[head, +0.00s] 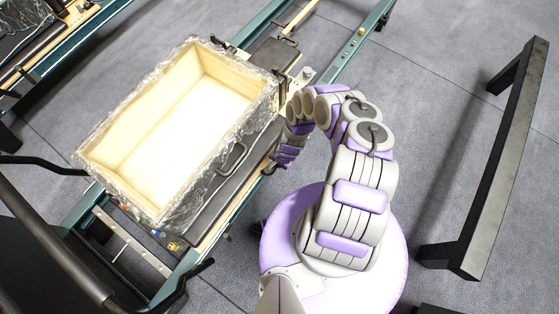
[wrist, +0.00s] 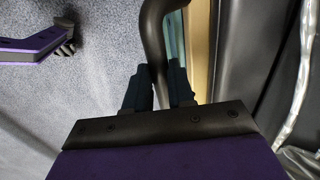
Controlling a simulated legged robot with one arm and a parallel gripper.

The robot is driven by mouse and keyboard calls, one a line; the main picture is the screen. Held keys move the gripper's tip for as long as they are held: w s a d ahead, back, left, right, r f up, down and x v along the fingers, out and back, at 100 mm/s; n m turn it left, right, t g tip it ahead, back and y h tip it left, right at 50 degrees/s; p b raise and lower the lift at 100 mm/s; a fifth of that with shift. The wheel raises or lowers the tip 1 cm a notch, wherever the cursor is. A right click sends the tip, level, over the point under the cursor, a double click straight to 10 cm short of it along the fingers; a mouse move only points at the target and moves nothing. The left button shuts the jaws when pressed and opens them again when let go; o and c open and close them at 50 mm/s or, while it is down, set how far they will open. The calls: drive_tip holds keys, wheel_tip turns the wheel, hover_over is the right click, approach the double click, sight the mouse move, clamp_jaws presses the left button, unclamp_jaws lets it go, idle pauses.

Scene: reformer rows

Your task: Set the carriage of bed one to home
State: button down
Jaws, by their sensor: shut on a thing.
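The reformer bed (head: 346,52) has a long green frame. Its dark padded carriage (head: 213,205) sits partway along it, partly covered by a box. My gripper (wrist: 160,88) is shut on a curved black bar (wrist: 153,38) at the carriage side, the bar passing between the two dark fingers. In the head view, my arm reaches left to the carriage's right edge, and the fingertips are mostly hidden by my wrist. No label shows which bed this is.
An open pale box (head: 95,150) wrapped in clear film stands on the carriage. Another reformer (head: 75,35) is at the upper left. A black metal stand (head: 490,165) is on the right. Grey floor (head: 425,110) lies clear between the stand and the bed.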

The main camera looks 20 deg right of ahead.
drive_tip(key=shift+s+a+f, duration=0.1)
drive_tip(key=shift+s+a, duration=0.15)
drive_tip(key=shift+s, duration=0.1)
drive_tip(key=c, duration=1.4)
unclamp_jaws()
drive_tip(key=o, duration=0.4)
drive_tip(key=shift+w, duration=0.1)
drive_tip(key=shift+o, duration=0.2)
drive_tip(key=shift+w, duration=0.1)
drive_tip(key=shift+d+r, duration=0.1)
drive_tip(key=shift+r, duration=0.3)
wheel_tip(320, 180, up, 16)
drive_tip(key=s+d+p, duration=0.1)
drive_tip(key=s+p, duration=0.1)
drive_tip(key=p, duration=0.7)
drive_tip(key=shift+s+d+r+p, duration=0.15)
drive_tip(key=shift+s+d+p, duration=0.15)
drive_tip(key=shift+d, duration=0.1)
